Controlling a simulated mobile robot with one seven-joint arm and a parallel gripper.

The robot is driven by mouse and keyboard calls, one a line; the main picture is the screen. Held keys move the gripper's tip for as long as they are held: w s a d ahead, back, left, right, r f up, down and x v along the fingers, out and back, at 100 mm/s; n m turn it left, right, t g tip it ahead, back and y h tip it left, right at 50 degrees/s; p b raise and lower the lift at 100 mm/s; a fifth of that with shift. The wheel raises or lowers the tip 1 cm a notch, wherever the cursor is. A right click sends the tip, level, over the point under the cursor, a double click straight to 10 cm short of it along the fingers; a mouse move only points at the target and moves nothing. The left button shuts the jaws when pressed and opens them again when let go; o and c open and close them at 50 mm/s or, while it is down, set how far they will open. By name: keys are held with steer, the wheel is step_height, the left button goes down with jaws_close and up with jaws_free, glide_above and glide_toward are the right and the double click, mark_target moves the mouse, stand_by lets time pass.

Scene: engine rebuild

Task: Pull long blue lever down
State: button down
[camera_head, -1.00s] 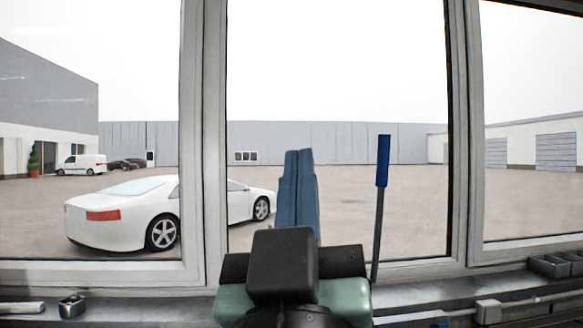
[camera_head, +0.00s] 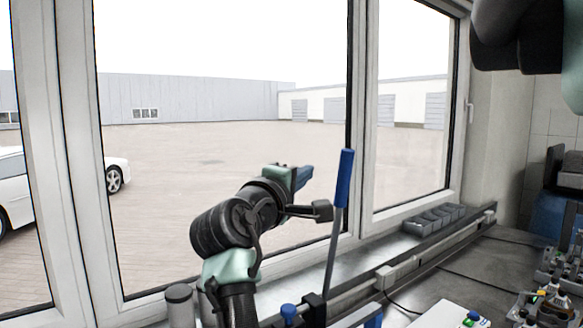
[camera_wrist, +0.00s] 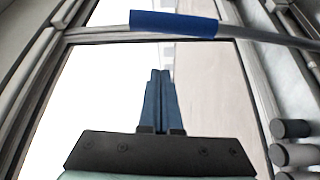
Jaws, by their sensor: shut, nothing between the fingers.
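The long lever (camera_head: 334,245) stands nearly upright in front of the window in the head view, leaning slightly right, with a blue sleeve (camera_head: 344,178) as its handle on top. In the wrist view the blue handle (camera_wrist: 173,23) lies crosswise beyond my fingertips, with its grey rod running to the right. My gripper (camera_head: 306,175) has blue fingers and is just left of the handle in the head view, apart from it in the picture. In the wrist view my gripper (camera_wrist: 160,73) is shut and empty, its fingers side by side. Its depth relative to the lever is unclear.
A window frame (camera_head: 362,120) stands behind the lever. A grey bin row (camera_head: 434,219) sits on the sill at right. A bench with a white panel (camera_head: 450,316) and small parts (camera_head: 555,300) fills the lower right. A grey cylinder (camera_head: 180,306) stands at lower left.

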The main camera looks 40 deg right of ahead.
steer(key=d+p, duration=0.1)
steer(key=d, duration=0.1)
steer(key=d+p, duration=0.1)
steer(key=p, duration=0.1)
steer(key=s+d+p, duration=0.1)
steer(key=d+p, duration=0.1)
steer(key=shift+d+f, duration=0.15)
steer(key=shift+d, duration=0.15)
stand_by(0.5)
